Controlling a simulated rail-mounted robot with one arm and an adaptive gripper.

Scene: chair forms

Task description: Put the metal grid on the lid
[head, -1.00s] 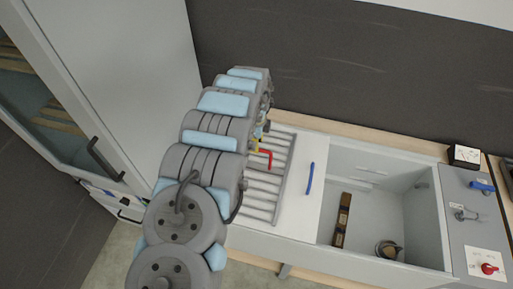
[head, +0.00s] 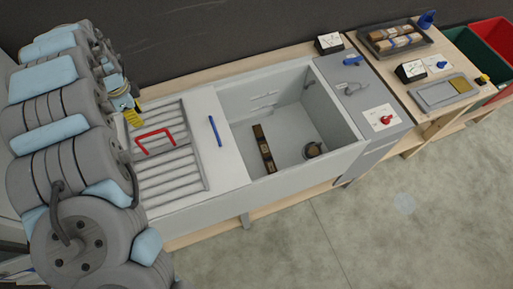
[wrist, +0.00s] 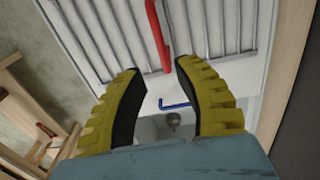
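The metal grid (head: 180,170) has grey bars and a red handle (head: 155,137). It lies flat at the left end of the white unit. The white lid (head: 228,165) with a blue handle (head: 215,131) is right of it; I cannot tell if the lid runs under the grid. My gripper (head: 128,108) is above the grid's far part, near the red handle. In the wrist view its yellow fingers (wrist: 163,75) are open, with the red handle (wrist: 158,30) just beyond the tips, close to the right one. My arm hides the grid's left side.
Right of the lid is an open basin (head: 240,118) holding a brown block (head: 264,150) and a small round item (head: 312,150). A grey control panel (head: 365,90) adjoins it. A tray (head: 425,45) and green bin (head: 484,50) stand farther right. Floor in front is clear.

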